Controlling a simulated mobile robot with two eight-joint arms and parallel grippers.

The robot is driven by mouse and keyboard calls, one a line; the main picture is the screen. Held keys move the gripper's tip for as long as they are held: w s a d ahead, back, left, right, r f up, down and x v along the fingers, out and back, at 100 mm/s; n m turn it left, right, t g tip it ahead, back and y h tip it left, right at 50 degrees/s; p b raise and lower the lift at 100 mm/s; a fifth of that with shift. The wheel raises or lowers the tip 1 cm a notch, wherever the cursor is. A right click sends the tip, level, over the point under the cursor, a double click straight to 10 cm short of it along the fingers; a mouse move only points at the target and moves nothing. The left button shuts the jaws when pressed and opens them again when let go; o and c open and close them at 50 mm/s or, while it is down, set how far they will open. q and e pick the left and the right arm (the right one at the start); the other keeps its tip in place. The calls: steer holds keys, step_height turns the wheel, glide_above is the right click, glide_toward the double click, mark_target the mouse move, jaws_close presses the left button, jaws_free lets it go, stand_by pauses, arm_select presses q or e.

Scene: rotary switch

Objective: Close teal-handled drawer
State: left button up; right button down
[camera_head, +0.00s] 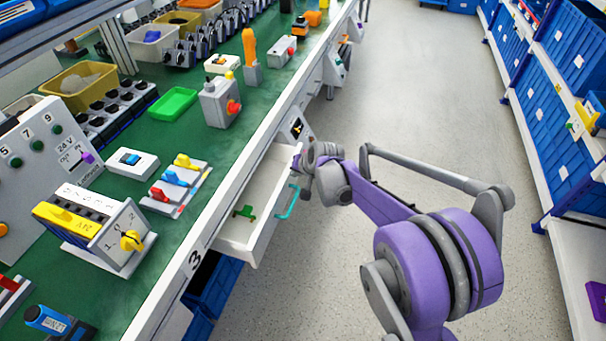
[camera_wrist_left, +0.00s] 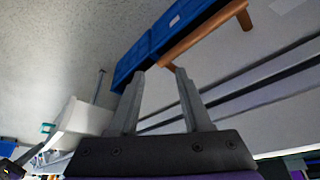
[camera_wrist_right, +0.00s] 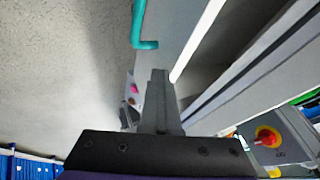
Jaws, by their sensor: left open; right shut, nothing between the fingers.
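The white drawer (camera_head: 262,240) under the workbench stands pulled out. Its teal handle (camera_head: 287,203) is on the front face, and a green part (camera_head: 245,211) lies inside. My right gripper (camera_head: 299,168) is at the far end of the drawer front, beyond the handle; I cannot tell if it touches. In the right wrist view its fingers (camera_wrist_right: 159,75) are shut and empty, with the teal handle (camera_wrist_right: 141,25) above them. My left gripper (camera_wrist_left: 160,75) is open and empty in the left wrist view, with the drawer (camera_wrist_left: 85,117) to its left. It is outside the head view.
The green workbench top (camera_head: 190,240) holds switch boxes, including a yellow rotary switch (camera_head: 131,241) and a red-button box (camera_head: 222,104). Blue bins (camera_head: 212,290) sit below the bench. A shelf of blue bins (camera_head: 560,125) stands at right. The grey aisle floor (camera_head: 430,90) between is clear.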

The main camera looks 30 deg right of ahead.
steer(key=w+a, duration=0.6)
steer(key=w, duration=0.1)
steer(key=shift+w+a, duration=0.15)
steer(key=shift+w, duration=0.05)
steer(key=shift+r, duration=0.1)
